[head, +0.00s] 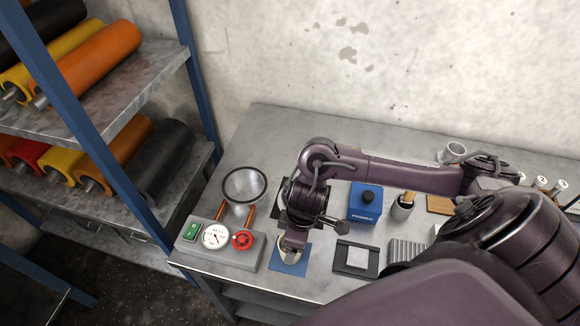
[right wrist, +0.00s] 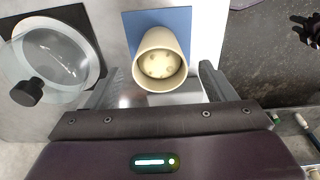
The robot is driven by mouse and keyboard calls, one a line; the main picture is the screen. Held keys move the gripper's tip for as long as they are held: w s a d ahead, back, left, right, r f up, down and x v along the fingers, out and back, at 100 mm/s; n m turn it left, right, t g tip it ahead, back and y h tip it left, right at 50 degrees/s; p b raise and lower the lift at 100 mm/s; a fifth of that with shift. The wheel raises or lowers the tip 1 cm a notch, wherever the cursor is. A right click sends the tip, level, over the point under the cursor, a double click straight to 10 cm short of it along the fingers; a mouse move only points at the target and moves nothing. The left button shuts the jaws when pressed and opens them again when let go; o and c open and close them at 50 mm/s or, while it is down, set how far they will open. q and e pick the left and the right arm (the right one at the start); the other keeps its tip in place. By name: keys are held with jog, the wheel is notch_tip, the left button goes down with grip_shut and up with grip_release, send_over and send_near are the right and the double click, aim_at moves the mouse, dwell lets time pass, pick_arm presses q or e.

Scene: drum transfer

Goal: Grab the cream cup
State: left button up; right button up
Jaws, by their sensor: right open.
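The cream cup (right wrist: 160,62) stands on a blue mat (right wrist: 187,22) in the right wrist view, its open mouth toward the camera and several darker spots on its inner bottom. My right gripper (right wrist: 160,78) is open, one finger on each side of the cup. Gaps show between the cup and both fingers. In the head view my right gripper (head: 293,246) points down over the blue mat (head: 291,264) and hides most of the cup. My left gripper is not in view.
A grey control box (head: 220,247) with a gauge and red knob is left of the gripper. A blue box (head: 366,202), a brush holder (head: 402,207) and a dark plate with a grey block (head: 356,257) are to the right. A glass-lidded dish (right wrist: 55,65) lies close by.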

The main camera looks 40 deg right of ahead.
jog(key=f, duration=0.4)
jog(key=shift+w+a, duration=0.3)
jog(key=shift+w, duration=0.05)
jog(key=shift+w+f, duration=0.1)
jog(key=shift+f, duration=0.6)
jog(key=shift+a, duration=0.1)
jog(key=c, duration=1.1)
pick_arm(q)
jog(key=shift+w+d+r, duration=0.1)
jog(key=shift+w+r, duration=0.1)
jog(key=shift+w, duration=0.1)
pick_arm(e)
jog(key=shift+c, duration=0.2)
jog(key=shift+r, duration=0.15)
